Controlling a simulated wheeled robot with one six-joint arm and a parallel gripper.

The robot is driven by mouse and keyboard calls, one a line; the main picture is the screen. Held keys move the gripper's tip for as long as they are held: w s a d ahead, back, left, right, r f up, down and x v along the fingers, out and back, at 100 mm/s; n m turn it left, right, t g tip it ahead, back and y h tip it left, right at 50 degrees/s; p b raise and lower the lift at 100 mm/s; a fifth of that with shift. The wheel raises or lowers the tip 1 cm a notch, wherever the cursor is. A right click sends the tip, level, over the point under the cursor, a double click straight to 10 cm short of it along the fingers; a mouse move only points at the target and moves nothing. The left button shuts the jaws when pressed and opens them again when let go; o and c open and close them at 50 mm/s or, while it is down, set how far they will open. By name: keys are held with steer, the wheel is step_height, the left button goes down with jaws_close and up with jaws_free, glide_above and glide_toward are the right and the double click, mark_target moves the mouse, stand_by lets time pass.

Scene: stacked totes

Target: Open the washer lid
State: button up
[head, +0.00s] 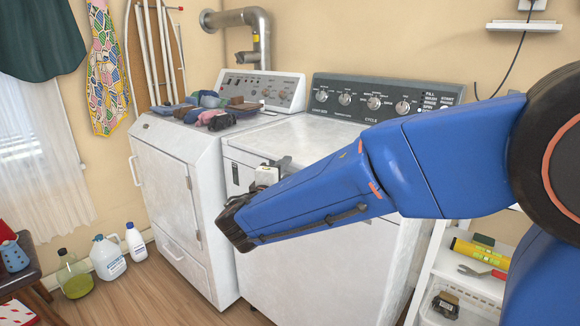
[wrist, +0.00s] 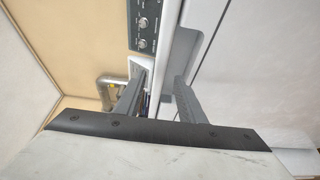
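The washer (head: 300,260) is the white machine on the right, with a dark control panel (head: 370,98) at its back. Its white lid (head: 312,136) lies flat and looks closed; my arm covers part of the top's right side. My gripper (head: 262,168) is at the washer's upper front edge, near the left half. In the wrist view my gripper (wrist: 159,76) has its two grey fingers apart, with nothing held between them.
A white dryer (head: 170,170) stands to the left with folded clothes (head: 210,110) on top. Bottles (head: 106,258) stand on the floor at left. A white shelf (head: 470,285) with tools is at right. A metal duct (head: 255,35) runs up the back wall.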

mark_target(291, 164)
steer(key=shift+x, duration=2.2)
steer(key=shift+r, duration=0.1)
jaws_close()
